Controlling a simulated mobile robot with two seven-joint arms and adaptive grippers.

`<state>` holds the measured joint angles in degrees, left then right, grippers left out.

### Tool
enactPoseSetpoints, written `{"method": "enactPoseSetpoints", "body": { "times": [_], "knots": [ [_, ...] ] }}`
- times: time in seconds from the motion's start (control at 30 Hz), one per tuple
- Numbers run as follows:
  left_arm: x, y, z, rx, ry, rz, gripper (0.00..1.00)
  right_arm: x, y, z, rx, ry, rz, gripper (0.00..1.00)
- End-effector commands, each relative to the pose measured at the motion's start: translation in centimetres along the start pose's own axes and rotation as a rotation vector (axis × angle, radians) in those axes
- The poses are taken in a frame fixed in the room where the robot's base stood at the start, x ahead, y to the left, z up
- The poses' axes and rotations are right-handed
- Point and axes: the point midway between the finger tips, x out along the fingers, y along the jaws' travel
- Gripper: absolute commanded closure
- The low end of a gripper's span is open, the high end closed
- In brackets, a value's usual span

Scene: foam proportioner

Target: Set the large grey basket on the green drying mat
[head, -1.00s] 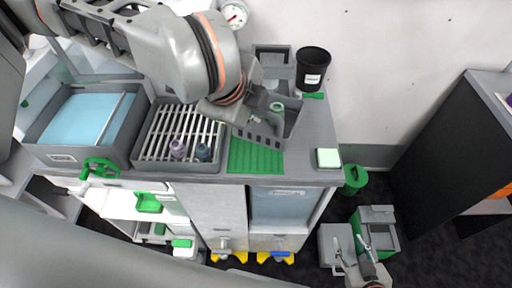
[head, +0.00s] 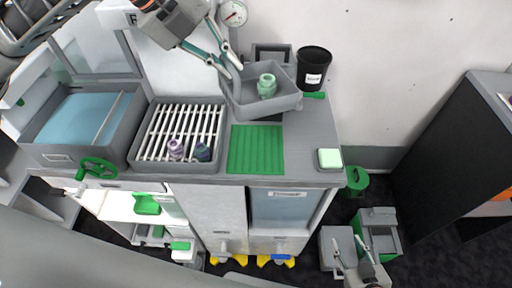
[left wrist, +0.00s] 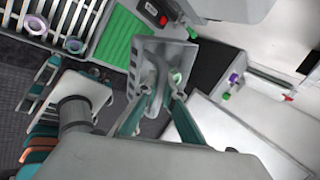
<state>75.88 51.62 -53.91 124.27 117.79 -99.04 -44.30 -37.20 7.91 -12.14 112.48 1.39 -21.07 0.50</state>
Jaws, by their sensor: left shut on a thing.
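The large grey basket (head: 283,107) is at the back of the worktop, behind the green drying mat (head: 256,150), with a mint-green jar (head: 267,87) inside. It looks slightly tilted; whether it touches the worktop is unclear. The mat is bare. My left gripper (head: 231,68) is shut on the basket's left rear wall. In the left wrist view the basket (left wrist: 146,50) sits at the fingertips (left wrist: 155,108), beside the mat (left wrist: 122,37). My right gripper (head: 351,250) is open and empty, low at the right, in front of grey bins.
A slatted rack (head: 180,128) with two small purplish bottles is left of the mat. A pale green block (head: 329,159) is at the right edge.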

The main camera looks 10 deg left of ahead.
Motion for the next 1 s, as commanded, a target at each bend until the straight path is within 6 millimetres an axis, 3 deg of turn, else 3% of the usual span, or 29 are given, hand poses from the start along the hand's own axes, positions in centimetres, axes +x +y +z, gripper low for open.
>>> {"method": "enactPoseSetpoints", "body": {
  "times": [0.37, 1.0],
  "knots": [
    [-0.2, 0.5, 0.9, 0.029, 0.02, -0.066, 1.0, -0.1, 0.1, -0.4, -0.002, 0.005, -0.001, 0.6],
    [11.4, 8.3, 0.8, 0.029, 0.021, -0.067, 1.0, 1.8, -0.7, 4.1, 0.001, -0.023, -0.007, 0.6]
  ]
}}
